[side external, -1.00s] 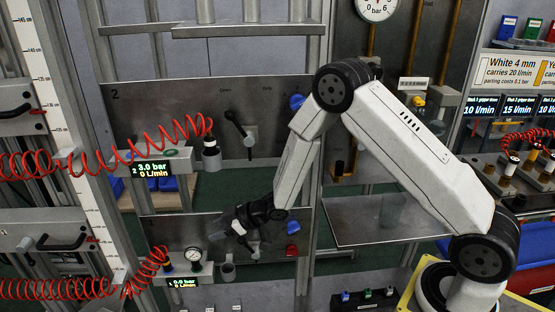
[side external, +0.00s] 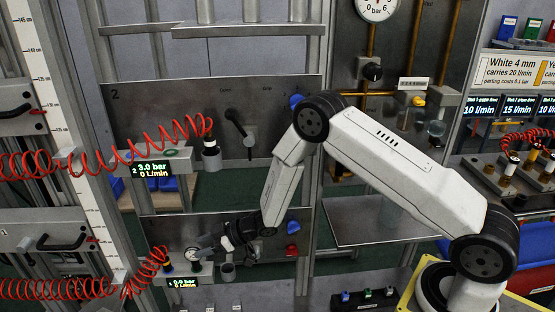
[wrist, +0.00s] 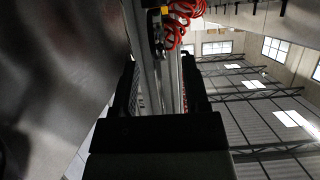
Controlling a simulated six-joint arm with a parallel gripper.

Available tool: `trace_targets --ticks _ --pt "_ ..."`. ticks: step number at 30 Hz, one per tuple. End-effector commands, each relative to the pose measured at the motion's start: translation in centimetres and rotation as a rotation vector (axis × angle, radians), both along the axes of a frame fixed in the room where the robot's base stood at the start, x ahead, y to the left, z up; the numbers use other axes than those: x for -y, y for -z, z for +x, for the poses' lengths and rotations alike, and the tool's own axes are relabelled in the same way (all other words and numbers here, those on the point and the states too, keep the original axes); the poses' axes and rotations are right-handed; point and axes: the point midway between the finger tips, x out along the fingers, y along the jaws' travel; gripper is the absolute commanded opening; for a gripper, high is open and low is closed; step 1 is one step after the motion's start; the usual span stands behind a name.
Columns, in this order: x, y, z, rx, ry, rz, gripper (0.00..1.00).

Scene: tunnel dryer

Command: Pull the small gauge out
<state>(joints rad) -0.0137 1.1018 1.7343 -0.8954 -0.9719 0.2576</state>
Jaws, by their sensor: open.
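The small gauge (side external: 192,254) has a round white dial and sits on the lower panel, above the lower green display. In the side view it is partly hidden by my gripper (side external: 203,247). My gripper is at the gauge's right edge in that picture; I cannot tell whether it touches it. In the wrist view my gripper (wrist: 158,65) shows two dark fingers spread apart with nothing clearly held between them. The gauge is not clearly visible in the wrist view.
A grey cup-shaped part (side external: 227,271) is just below my gripper. Red coiled hoses (side external: 120,290) run in from the left. The upper panel (side external: 290,100) carries a black lever (side external: 238,123).

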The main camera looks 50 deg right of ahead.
Motion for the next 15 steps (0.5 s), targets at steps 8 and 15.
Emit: trace_targets --ticks 8,15 --pt "-2.1 1.3 2.0 0.0 -0.001 -0.001 0.59" --pt "-3.2 1.9 3.2 -0.001 0.0 -0.002 0.59"
